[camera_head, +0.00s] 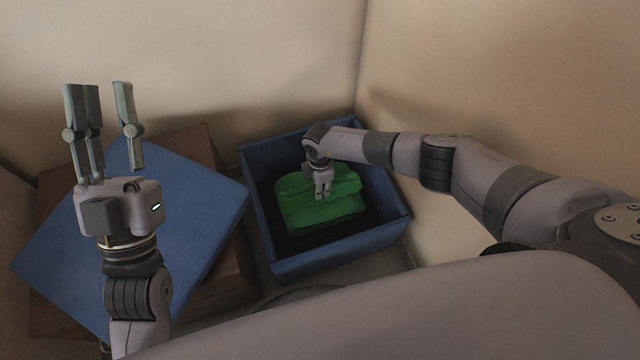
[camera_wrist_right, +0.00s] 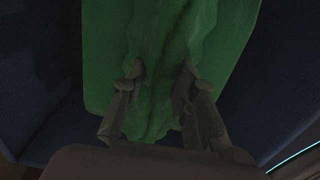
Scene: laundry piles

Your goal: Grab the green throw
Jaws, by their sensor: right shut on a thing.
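The green throw (camera_head: 310,210) lies folded inside a blue open box (camera_head: 350,250). My right gripper (camera_head: 323,192) reaches down into the box and is shut on the throw near its upper middle. In the right wrist view the throw (camera_wrist_right: 160,40) is bunched into folds between the two fingers of my right gripper (camera_wrist_right: 165,75). The fingertips are partly sunk in the cloth. My left gripper (camera_head: 105,95) is raised at the left, its fingers spread apart and pointing up, with nothing between them.
A flat blue panel (camera_head: 195,215) lies on a brown wooden block (camera_head: 195,145) to the left of the box. Beige walls (camera_head: 450,70) meet in a corner close behind the box. The box's blue rim surrounds the throw.

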